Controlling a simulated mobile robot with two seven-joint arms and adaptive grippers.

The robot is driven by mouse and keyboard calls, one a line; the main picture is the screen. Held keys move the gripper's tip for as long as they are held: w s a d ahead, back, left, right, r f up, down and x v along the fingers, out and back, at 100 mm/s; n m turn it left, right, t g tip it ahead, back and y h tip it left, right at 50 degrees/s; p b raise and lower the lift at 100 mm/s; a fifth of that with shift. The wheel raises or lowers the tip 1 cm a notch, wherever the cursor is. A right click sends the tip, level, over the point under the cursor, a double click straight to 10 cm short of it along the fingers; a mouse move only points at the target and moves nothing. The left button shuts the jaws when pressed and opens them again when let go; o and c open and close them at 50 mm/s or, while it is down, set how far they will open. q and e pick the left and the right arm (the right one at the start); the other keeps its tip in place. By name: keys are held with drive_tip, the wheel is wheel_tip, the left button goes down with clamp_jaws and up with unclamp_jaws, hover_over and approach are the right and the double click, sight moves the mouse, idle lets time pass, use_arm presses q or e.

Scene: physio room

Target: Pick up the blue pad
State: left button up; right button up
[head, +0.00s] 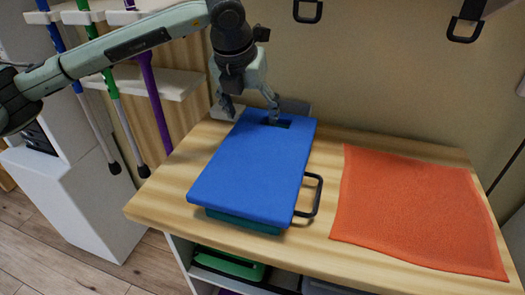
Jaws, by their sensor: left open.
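The blue pad (255,170) lies flat on top of a teal object (245,222) on the wooden counter, with a dark slot near its far edge. My left gripper (250,108) points down, open, over the pad's far end. One finger is at the slot, and the other is beside the pad's far left corner. I cannot tell whether either finger touches the pad. My right gripper is not in view.
A black handle (316,197) sticks out on the pad's right side. An orange towel (412,210) lies on the counter (160,200) to the right. Crutches or canes (150,95) hang on a rack at the left. A green bin (228,262) sits on the shelf below.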

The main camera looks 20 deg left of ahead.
use_arm(q)
drive_tip(key=shift+c, duration=0.6)
drive_tip(key=c, duration=1.2)
drive_tip(key=shift+r, duration=0.1)
